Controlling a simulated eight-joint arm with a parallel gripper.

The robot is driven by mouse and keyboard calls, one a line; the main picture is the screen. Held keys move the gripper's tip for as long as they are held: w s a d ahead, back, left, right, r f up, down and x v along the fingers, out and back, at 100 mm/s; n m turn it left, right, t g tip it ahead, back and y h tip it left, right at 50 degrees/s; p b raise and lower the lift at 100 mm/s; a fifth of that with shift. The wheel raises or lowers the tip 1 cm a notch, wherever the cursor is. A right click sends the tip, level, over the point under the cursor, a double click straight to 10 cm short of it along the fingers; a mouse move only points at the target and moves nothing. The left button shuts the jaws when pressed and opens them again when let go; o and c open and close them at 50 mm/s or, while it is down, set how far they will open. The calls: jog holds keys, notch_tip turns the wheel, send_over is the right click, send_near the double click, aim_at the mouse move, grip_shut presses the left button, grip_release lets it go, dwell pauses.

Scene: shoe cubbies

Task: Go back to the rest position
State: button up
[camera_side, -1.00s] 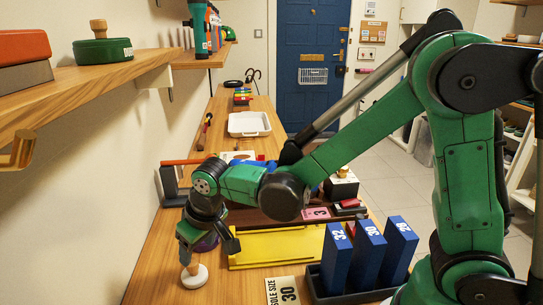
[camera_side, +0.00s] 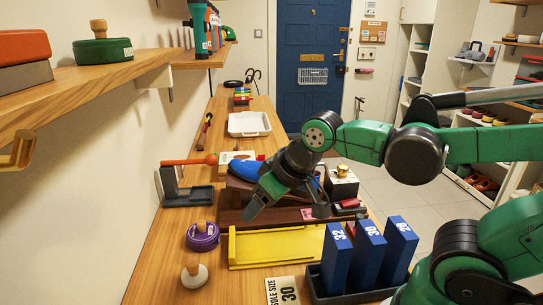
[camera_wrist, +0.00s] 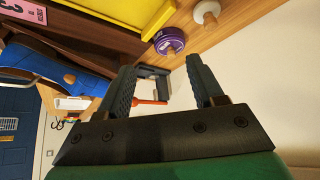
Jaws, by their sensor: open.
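My gripper (camera_side: 283,205) is raised above the bench, over the area behind the yellow tray. In the wrist view its two dark fingers (camera_wrist: 160,88) stand wide apart with nothing between them. A white round piece with a wooden knob (camera_side: 194,275) stands on the bench at the front left. A purple tin with a wooden knob (camera_side: 203,237) sits just behind it. Both also show in the wrist view, the white piece (camera_wrist: 207,12) and the purple tin (camera_wrist: 168,41), apart from the fingers.
A yellow tray (camera_side: 275,246) lies mid-bench. Blue numbered boxes (camera_side: 368,254) stand in a dark rack at the front right. A dark stand with an orange-handled tool (camera_side: 188,195) is at the left. A blue shoe (camera_side: 246,172) lies behind my gripper. Wall shelves (camera_side: 90,88) overhang the left.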

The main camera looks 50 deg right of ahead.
jog(key=shift+s+d+f+t, duration=0.3)
jog(key=shift+s+d+t, duration=0.1)
jog(key=shift+s+d, duration=0.3)
jog(key=shift+o, duration=0.5)
jog(key=shift+w, duration=0.1)
